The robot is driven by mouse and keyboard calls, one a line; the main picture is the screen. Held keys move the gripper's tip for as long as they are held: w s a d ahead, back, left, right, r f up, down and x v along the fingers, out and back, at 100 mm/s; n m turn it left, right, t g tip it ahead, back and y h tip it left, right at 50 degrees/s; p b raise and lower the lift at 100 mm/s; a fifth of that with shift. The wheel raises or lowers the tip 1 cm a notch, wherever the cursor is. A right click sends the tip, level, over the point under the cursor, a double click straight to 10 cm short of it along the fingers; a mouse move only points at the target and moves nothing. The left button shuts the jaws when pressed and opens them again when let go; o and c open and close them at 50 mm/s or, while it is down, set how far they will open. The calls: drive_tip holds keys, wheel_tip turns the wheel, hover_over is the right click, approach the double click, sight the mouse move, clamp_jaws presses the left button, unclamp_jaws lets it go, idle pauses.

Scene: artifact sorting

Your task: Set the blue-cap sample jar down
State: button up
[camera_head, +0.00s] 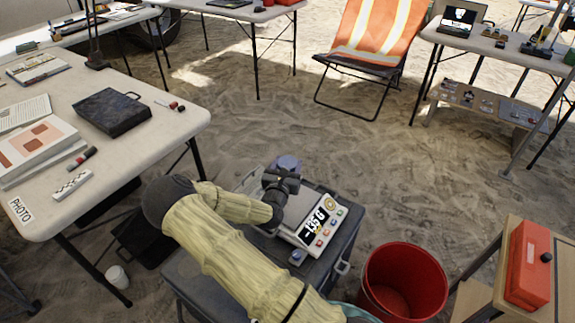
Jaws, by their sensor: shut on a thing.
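The blue-cap sample jar (287,162) shows only as a blue-grey round top just beyond my gripper. Its body is hidden behind the gripper. My gripper (283,173) is shut on the jar, over the rear part of a digital scale (284,237). The scale sits on a grey case and has a dark display (316,224) with white characters. I cannot tell whether the jar touches the scale's pan or hangs just above it.
A small blue-topped item (297,257) lies on the grey case (345,243) before the scale. A red bucket (436,262) stands right of it. A white table (165,125) with a dark case, books and a PHOTO card is at left. Sand lies open behind.

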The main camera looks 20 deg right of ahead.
drive_tip(key=s+a+f+n+t+y, duration=0.2)
drive_tip(key=s+a+y, duration=0.3)
drive_tip(key=a, duration=0.7)
drive_tip(key=shift+s+a+n+t, duration=0.3)
drive_tip(key=shift+s+n, duration=0.4)
drive_tip(key=shift+n, duration=0.2)
